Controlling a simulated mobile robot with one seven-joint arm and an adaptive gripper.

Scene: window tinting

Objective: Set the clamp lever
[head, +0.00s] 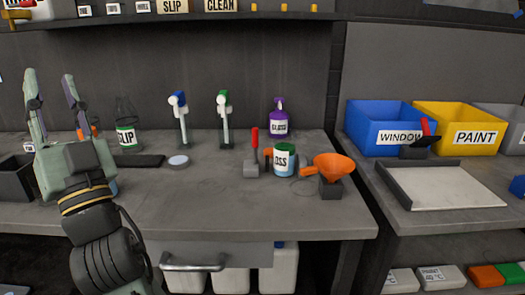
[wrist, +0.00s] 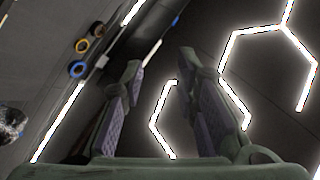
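My gripper (head: 50,88) is at the left of the head view, raised and pointing up, well away from the lever. Its two fingers are spread apart with nothing between them. In the wrist view my gripper (wrist: 158,75) is also open and empty, facing hexagonal ceiling lights. The lever does not show in the wrist view.
The bench front (head: 230,207) is mostly clear. Blue (head: 385,120) and yellow (head: 455,120) bins stand right.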

